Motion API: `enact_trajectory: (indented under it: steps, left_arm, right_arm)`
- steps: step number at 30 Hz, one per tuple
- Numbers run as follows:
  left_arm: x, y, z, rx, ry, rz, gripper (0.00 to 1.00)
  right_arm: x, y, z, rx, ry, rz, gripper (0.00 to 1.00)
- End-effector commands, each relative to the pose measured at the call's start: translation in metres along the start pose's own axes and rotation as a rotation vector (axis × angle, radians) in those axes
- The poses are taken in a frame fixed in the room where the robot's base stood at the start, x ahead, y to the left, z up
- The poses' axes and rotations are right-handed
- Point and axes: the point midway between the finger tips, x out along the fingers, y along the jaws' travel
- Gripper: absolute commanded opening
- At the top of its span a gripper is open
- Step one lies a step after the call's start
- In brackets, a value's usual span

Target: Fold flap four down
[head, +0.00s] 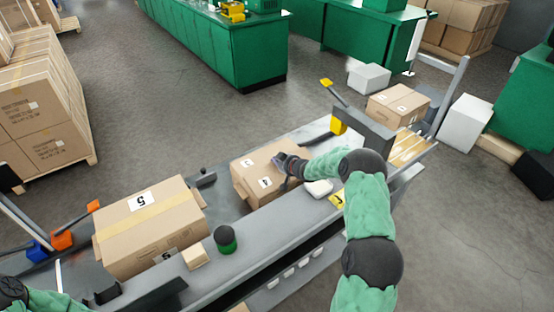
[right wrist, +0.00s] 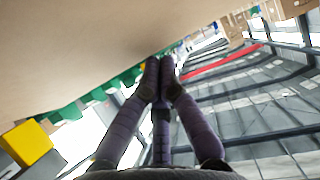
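A cardboard box (head: 243,178) sits on the grey conveyor in the middle of the head view. Its top bears a label that reads 4 (head: 265,183) and another small label (head: 249,162) behind it. The panel with the 4 looks about flat; I cannot tell whether it lies fully down. My right gripper (head: 282,162) is at the right part of this box's top and hides some of it. In the right wrist view its purple fingers (right wrist: 160,75) are together at the tips, with nothing seen between them, below a broad cardboard surface (right wrist: 130,35). My left gripper is out of view.
A taped box marked 5 (head: 150,226) stands to the left on the conveyor. A black-green round object (head: 225,240) and a small tan block (head: 195,257) sit on the front ledge. A grey post with a yellow part (head: 337,126) stands behind right.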

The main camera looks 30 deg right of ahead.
Motion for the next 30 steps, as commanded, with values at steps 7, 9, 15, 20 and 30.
enact_trajectory:
  steps: [7, 9, 15, 20, 30]
  left_arm:
    - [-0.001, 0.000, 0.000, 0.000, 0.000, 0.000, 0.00]
    - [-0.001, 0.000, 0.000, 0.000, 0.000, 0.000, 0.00]
    - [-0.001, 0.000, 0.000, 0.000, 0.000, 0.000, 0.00]
    - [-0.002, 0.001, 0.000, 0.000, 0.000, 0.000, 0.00]
    - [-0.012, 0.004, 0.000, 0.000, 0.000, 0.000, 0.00]
  right_arm:
    - [0.018, 0.000, 0.014, 0.000, -0.001, 0.000, 0.00]
    - [0.019, 0.000, 0.014, 0.000, 0.000, 0.001, 0.00]
    - [0.019, 0.000, 0.014, 0.000, 0.000, 0.000, 0.00]
    - [0.018, 0.000, 0.013, 0.000, 0.000, 0.000, 0.00]
    - [0.012, 0.000, 0.001, 0.000, 0.000, 0.000, 0.00]
